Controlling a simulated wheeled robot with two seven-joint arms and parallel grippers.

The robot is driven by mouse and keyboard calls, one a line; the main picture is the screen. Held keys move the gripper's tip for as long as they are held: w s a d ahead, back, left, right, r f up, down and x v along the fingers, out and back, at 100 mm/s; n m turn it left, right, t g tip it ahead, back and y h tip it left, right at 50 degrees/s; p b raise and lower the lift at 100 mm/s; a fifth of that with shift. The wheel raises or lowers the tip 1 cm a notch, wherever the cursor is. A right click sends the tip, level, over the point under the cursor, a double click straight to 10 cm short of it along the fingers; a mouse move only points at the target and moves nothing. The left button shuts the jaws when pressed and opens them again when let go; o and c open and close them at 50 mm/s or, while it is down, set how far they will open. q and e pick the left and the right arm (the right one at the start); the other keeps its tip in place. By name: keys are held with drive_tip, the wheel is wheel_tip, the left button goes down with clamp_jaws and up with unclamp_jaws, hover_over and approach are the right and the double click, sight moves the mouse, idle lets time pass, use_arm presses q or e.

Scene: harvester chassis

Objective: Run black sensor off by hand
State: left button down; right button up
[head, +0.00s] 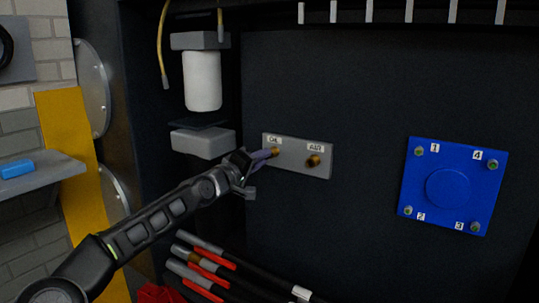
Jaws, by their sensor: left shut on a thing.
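A grey plate (292,168) on the dark chassis wall carries two brass fittings, under labels that seem to read OIL and AIR. My left gripper (262,156) reaches up from the lower left and is shut at the left brass fitting (275,152). A small dark, purplish piece between its jaws, which I take as the black sensor (264,154), points at that fitting. The jaws hide much of it, and I cannot tell whether it is still threaded in. The right brass fitting (314,161) is uncovered. My right gripper is not in view.
A white canister (202,81) hangs between grey brackets above my left arm. A blue plate (449,188) with numbered bolts is to the right. Several hoses (210,266) with grey ends lie below. A shelf (38,174) holds a blue item at the left.

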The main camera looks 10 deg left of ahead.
use_arm(q)
drive_tip(key=shift+f+b, duration=0.15)
drive_tip(key=shift+b, duration=0.15)
idle(0.5)
idle(0.4)
drive_tip(key=n+p, duration=0.1)
drive_tip(key=n, duration=0.7)
drive_tip(key=n+p, duration=0.1)
drive_tip(key=n, duration=0.7)
drive_tip(key=n+p, duration=0.1)
drive_tip(key=n, duration=0.8)
drive_tip(key=shift+s+a+f, duration=0.1)
drive_tip(key=shift+s+a, duration=0.05)
drive_tip(key=shift+s, duration=0.15)
drive_tip(key=shift+s, duration=0.1)
